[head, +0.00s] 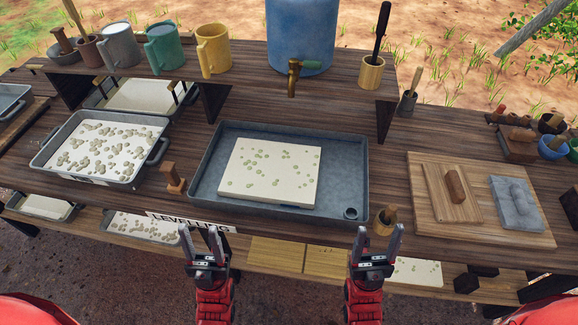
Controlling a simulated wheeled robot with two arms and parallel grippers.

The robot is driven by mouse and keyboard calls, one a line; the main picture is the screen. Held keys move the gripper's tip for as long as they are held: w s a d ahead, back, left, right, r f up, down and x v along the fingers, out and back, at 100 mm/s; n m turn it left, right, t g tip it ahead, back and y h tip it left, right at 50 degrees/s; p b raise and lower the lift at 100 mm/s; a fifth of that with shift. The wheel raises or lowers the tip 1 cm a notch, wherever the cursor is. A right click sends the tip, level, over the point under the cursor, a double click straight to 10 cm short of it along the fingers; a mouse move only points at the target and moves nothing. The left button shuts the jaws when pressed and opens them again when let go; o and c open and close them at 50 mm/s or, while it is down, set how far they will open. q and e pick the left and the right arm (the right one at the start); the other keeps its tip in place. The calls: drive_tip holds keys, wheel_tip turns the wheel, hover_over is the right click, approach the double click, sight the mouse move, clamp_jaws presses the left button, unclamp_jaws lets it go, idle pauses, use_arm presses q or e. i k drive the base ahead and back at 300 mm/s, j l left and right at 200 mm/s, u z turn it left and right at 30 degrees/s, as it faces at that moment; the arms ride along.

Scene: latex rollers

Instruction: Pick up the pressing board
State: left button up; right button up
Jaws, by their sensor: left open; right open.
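The pressing board (436,198) is a flat wooden plate with a rounded wooden handle (455,185) on top. It lies on a larger light wooden board (490,237) at the right of the table, beside a grey block (515,205) with a raised top. My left gripper (200,238) is open and empty at the table's front edge, far to the left of the pressing board. My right gripper (376,237) is open and empty near the front edge, to the left of and nearer than the pressing board.
A grey tray (205,178) holding a spotted white slab (268,172) fills the middle. A wooden stamp (173,180) stands left of the tray. A raised shelf carries mugs (213,50) and a blue barrel (300,35).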

sight(453, 197)
drive_tip(key=z, duration=1.3)
drive_tip(key=u, duration=1.45)
drive_tip(key=z, duration=1.45)
